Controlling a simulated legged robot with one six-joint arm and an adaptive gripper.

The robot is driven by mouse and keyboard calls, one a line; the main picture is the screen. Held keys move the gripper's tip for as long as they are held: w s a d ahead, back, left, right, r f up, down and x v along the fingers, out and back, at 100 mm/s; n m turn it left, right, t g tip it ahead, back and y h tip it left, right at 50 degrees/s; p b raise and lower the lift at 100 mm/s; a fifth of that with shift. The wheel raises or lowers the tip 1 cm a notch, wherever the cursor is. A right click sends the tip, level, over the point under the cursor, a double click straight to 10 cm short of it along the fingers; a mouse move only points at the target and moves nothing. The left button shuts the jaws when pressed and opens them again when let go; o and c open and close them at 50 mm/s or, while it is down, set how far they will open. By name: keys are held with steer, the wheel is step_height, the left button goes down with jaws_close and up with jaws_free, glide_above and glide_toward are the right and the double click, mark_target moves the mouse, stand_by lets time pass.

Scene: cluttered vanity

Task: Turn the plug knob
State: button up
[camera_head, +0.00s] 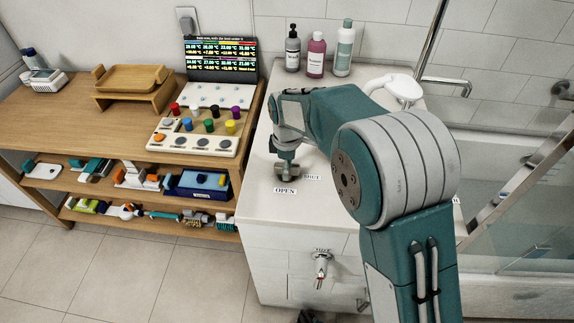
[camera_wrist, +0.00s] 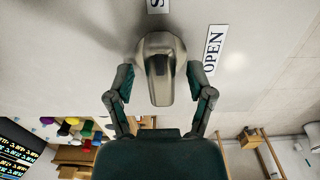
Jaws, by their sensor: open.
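The plug knob (camera_wrist: 161,60) is a rounded metallic knob with a long raised grip, on the white counter. It also shows small in the head view (camera_head: 287,171), below my gripper. My gripper (camera_wrist: 160,82) is open, with one finger on each side of the knob. No finger visibly closes on it in the wrist view. An OPEN label (camera_wrist: 213,50) lies right of the knob there, and part of another label (camera_wrist: 156,4) shows at the top. In the head view, the OPEN label (camera_head: 285,190) lies in front of the knob and the SHUT label (camera_head: 312,177) to its right.
Three bottles (camera_head: 316,54) stand at the back of the counter, and a white basin fitting (camera_head: 404,89) is behind my arm. A button panel (camera_head: 197,136) and a display (camera_head: 221,60) stand on the wooden shelf unit at left. Counter left of the knob is clear.

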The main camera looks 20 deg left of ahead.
jaws_close()
steer(key=shift+m, duration=0.3)
steer(key=m, duration=0.4)
steer(key=shift+w, duration=0.1)
steer(key=m, duration=0.4)
steer(key=shift+m, duration=0.4)
steer(key=m, duration=0.4)
steer(key=shift+m, duration=2.2)
